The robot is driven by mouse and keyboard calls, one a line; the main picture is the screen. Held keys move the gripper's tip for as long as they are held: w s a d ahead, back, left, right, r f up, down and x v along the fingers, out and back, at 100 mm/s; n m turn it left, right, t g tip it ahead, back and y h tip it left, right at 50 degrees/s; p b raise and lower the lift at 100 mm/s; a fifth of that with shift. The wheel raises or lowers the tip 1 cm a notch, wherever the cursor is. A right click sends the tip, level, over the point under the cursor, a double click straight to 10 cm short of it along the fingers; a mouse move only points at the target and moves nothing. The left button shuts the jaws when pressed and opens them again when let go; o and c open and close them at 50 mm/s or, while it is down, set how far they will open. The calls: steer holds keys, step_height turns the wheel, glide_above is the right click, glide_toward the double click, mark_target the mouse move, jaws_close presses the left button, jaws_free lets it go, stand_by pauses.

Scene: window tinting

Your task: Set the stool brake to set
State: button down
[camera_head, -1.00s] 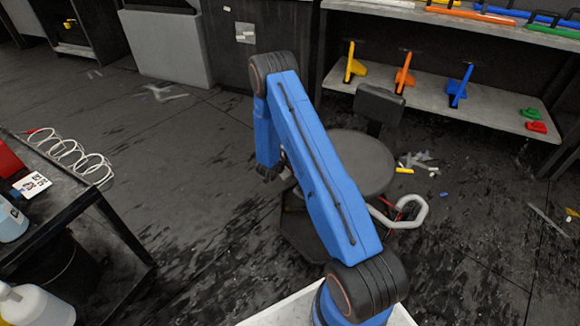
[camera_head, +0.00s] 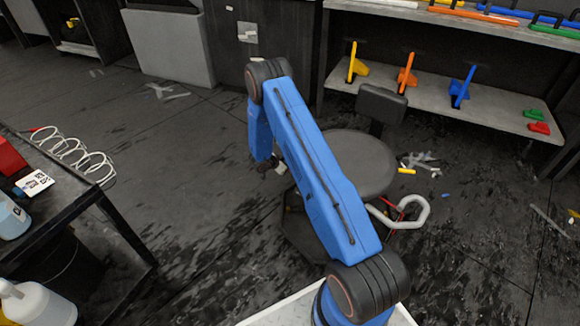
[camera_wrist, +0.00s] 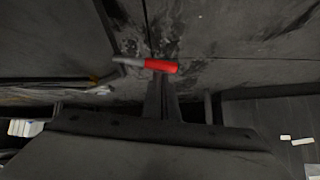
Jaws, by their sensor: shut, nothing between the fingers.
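The stool shows behind my arm in the head view, with a round grey seat (camera_head: 362,160) and a dark backrest (camera_head: 381,103). Its dark base (camera_head: 298,238) is partly covered by my blue arm. In the wrist view a lever with a red grip and a grey end (camera_wrist: 160,66) lies crosswise; it looks like the stool brake. My gripper (camera_wrist: 161,82) is shut and empty, its fingers pointing at the lever just below the red grip in the picture. I cannot tell whether they touch. In the head view my gripper (camera_head: 277,168) is small and dark beside the seat's left edge.
A white curved tube (camera_head: 415,213) with a red piece beside it is right of the stool. Scraps (camera_head: 420,161) litter the floor. A shelf (camera_head: 430,92) with coloured tools stands behind. A dark cart (camera_head: 75,207) stands at left, with open floor between it and the stool.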

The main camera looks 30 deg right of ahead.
steer(key=shift+w+a+f, duration=0.1)
steer(key=shift+w+f, duration=0.15)
steer(key=shift+f, duration=0.5)
steer(key=shift+w+f, duration=0.25)
steer(key=shift+f, duration=0.45)
steer(key=shift+w+a+f, duration=0.1)
steer(key=shift+w+f, duration=0.15)
steer(key=shift+f, duration=0.6)
